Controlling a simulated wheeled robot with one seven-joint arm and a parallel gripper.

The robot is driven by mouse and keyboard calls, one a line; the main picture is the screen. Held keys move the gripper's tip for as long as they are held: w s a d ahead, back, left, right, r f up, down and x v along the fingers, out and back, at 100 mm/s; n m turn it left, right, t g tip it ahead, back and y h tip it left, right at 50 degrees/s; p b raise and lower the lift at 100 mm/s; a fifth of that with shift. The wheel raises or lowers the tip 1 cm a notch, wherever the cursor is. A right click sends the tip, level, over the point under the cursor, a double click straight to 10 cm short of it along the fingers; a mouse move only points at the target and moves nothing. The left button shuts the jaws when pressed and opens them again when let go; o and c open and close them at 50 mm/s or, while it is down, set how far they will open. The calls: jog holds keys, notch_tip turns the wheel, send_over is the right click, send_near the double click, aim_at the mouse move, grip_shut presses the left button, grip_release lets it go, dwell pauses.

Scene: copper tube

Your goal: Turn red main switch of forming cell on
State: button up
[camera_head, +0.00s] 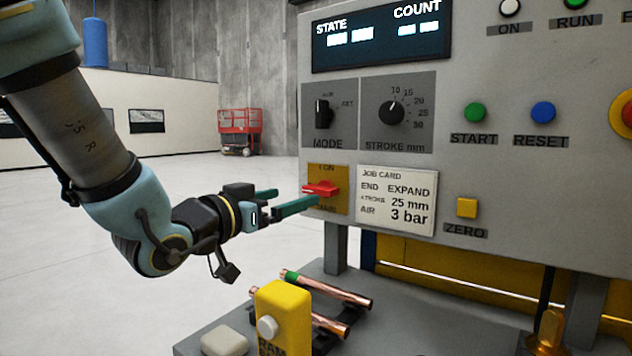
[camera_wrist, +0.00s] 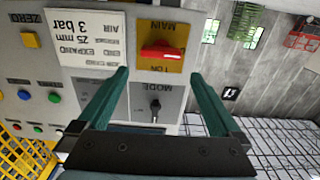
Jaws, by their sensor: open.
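The red main switch (camera_head: 321,188) sits on a yellow plate (camera_head: 327,208) at the lower left of the grey control panel. Its handle lies about level, below the "ON" label. The wrist view shows the panel upside down, with the red handle (camera_wrist: 161,53) lying across the yellow plate (camera_wrist: 172,28). My gripper (camera_head: 297,197) is open and empty, just left of the switch in the head view. In the wrist view, its two green fingers (camera_wrist: 160,74) point toward the panel on either side of the switch. I cannot tell whether a fingertip touches it.
The job card (camera_head: 397,201) is right of the switch, and the black MODE knob (camera_head: 322,113) and STROKE knob (camera_head: 391,113) are above. Below stand a yellow box with a pale button (camera_head: 284,318) and copper tubes (camera_head: 335,291). Open floor lies to the left.

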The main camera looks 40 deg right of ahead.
aim_at(315, 190)
jog(key=p+x, duration=0.5)
jog(key=x, duration=0.4)
jog(key=shift+w+d, duration=0.15)
jog(key=shift+d, duration=0.1)
jog(key=c, duration=1.1)
jog(key=shift+o, duration=0.2)
jog(key=shift+f, duration=0.1)
